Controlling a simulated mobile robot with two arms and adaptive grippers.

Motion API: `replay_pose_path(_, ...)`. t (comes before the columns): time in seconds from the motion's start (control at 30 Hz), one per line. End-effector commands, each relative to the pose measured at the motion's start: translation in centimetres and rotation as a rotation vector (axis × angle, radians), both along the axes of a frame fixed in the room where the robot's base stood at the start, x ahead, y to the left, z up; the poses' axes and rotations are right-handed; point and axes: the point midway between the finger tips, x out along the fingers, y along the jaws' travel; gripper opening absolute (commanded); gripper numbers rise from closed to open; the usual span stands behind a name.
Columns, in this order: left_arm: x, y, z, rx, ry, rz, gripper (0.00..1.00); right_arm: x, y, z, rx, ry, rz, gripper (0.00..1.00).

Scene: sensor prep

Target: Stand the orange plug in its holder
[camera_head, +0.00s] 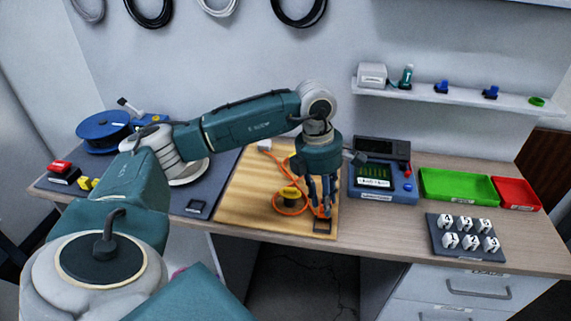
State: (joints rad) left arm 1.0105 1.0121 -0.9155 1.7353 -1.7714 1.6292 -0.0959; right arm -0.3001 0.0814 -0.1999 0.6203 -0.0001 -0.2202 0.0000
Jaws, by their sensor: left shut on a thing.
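My left gripper (321,205) points down over the front right part of the wooden board and is shut on the orange plug (319,212). The plug is small and mostly hidden between the fingers. An orange cable (280,208) loops over the board near it. A small dark square holder (323,227) lies at the board's front right corner, just below the fingertips in the picture. I cannot tell whether the plug touches it. My right gripper is out of view.
A blue instrument (380,182) stands close to the right of the gripper. Green (455,202) and red (515,207) trays and a dark rack of white numbered blocks (440,245) are farther right.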

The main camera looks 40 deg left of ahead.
Motion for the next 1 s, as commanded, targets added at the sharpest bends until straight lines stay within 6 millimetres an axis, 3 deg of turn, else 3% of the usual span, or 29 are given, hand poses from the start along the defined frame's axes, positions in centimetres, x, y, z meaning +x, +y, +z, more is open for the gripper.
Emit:
replay_pose_path(0.37, 0.0, 0.0, 0.0, 0.000, 0.000, 0.000, 0.00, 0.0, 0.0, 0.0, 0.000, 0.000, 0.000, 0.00)
replay_pose_path(1.0, 0.0, 0.0, -2.8, 0.000, 0.000, 0.000, 0.00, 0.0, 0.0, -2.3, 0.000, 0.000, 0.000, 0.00)
